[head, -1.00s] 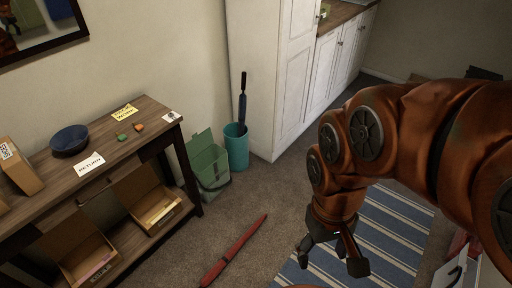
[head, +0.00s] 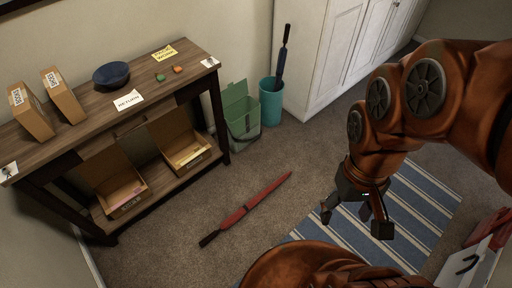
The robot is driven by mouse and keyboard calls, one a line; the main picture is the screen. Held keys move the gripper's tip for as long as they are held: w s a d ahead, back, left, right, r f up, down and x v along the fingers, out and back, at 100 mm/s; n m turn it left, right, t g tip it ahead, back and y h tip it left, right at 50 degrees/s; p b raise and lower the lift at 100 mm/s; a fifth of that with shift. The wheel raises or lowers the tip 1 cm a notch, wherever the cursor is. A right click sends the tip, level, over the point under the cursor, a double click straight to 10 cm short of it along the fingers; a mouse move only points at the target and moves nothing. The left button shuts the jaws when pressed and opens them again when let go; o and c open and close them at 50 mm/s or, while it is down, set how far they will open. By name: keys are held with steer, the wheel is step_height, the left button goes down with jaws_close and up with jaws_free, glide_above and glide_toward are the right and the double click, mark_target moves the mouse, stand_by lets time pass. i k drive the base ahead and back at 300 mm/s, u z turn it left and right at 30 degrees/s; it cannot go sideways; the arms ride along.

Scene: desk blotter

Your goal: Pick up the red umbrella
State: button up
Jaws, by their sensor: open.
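The red umbrella (head: 248,207) lies closed on the carpet in the head view, between the wooden console table and the striped rug. Its dark handle points to the lower left and its tip to the upper right. My gripper (head: 352,218) is open and empty above the blue striped rug, to the right of the umbrella and apart from it. The whole umbrella shows.
The console table (head: 80,95) stands at left with boxes on its lower shelf. A green bin (head: 243,125) and a teal stand (head: 271,103) holding a dark umbrella (head: 282,55) are behind. A red and white box (head: 478,258) sits lower right. Carpet around the umbrella is clear.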

mark_target(241, 212)
steer(key=z, duration=1.4)
steer(key=i, duration=1.5)
steer(key=u, duration=3.95)
